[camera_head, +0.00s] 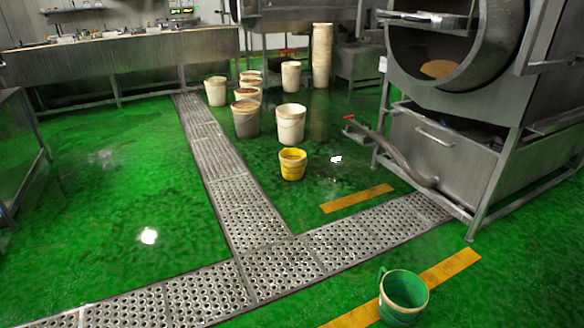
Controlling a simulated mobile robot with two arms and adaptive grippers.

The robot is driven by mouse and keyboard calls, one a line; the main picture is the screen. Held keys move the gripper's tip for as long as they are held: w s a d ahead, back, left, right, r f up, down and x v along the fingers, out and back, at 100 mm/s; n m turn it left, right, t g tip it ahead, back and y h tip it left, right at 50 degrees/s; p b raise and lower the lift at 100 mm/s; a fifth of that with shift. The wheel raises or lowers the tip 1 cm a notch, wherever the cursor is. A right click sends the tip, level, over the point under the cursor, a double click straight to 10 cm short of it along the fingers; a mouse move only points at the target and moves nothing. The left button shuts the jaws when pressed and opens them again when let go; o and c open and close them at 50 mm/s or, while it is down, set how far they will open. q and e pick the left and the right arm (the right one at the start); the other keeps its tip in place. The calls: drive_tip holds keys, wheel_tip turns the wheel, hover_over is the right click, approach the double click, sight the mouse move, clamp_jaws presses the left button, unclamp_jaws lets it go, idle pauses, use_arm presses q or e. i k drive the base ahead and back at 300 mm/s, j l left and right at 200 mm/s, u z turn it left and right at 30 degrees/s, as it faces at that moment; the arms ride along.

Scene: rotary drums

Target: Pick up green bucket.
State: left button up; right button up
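The green bucket (402,299) stands upright on the green floor at the lower right of the head view. Its open top faces up, and a handle shows at its left rim. It stands at the orange floor strip near the bottom edge. Neither of my grippers shows in this view.
A metal drum machine (450,130) stands at the upper right. A yellow bucket (292,164) and several white buckets (290,124) stand farther back. A perforated drain grate (310,258) crosses the floor behind the green bucket. The floor at the left is clear.

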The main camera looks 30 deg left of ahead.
sight(403, 294)
drive_tip(key=z, duration=0.25)
drive_tip(key=i+j+z, duration=0.2)
drive_tip(key=j+z, duration=0.25)
drive_tip(key=i+j+z, duration=0.15)
drive_tip(key=j+z, duration=0.15)
drive_tip(key=z, duration=0.2)
